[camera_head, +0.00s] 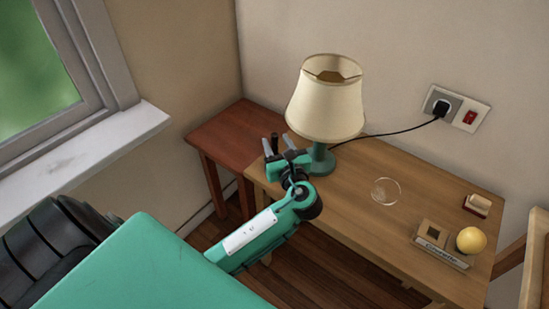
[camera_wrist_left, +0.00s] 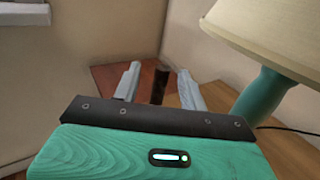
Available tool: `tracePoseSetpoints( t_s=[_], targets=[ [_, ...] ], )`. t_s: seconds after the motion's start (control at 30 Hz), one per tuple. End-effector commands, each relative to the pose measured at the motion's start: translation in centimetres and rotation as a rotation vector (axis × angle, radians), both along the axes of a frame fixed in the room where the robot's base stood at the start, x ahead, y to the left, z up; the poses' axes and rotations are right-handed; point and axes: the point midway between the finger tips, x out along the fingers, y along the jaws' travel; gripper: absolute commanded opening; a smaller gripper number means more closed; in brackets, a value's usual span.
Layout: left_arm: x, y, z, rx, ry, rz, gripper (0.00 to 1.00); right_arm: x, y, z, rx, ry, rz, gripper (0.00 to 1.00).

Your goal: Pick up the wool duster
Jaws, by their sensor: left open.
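My left gripper (camera_head: 276,138) is open at the back left of the wooden desk, close to the lamp. A dark, narrow upright piece (camera_head: 274,144) shows between its two grey fingers. In the left wrist view the same dark brown piece (camera_wrist_left: 160,86) stands between the spread fingers (camera_wrist_left: 159,68), with gaps on both sides. It may be the handle of the wool duster, but I cannot tell. Its lower part is hidden behind my gripper, and no woolly head shows. My right gripper is out of view.
The lamp (camera_head: 326,105) with its green base stands right of my gripper, its cord running to a wall socket (camera_head: 456,107). A lower reddish table (camera_head: 225,134) adjoins the desk (camera_head: 350,220). A glass (camera_head: 386,191), yellow ball (camera_head: 471,240) and small blocks (camera_head: 478,205) lie right.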

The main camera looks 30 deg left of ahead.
Motion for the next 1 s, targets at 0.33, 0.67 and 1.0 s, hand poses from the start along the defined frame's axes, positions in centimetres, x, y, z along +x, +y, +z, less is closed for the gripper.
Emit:
tracePoseSetpoints(
  t_s=[0.33, 0.67, 1.0],
  targets=[
    [2.9, 2.9, -0.4, -0.003, 0.001, -0.002, 0.42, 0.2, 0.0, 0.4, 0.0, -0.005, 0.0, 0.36],
    [2.8, 2.8, -0.4, -0.003, 0.001, -0.002, 0.07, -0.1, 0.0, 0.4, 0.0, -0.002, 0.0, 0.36],
    [2.8, 2.8, -0.2, -0.003, 0.0, -0.002, 0.0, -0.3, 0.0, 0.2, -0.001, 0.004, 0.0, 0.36]
  ],
)
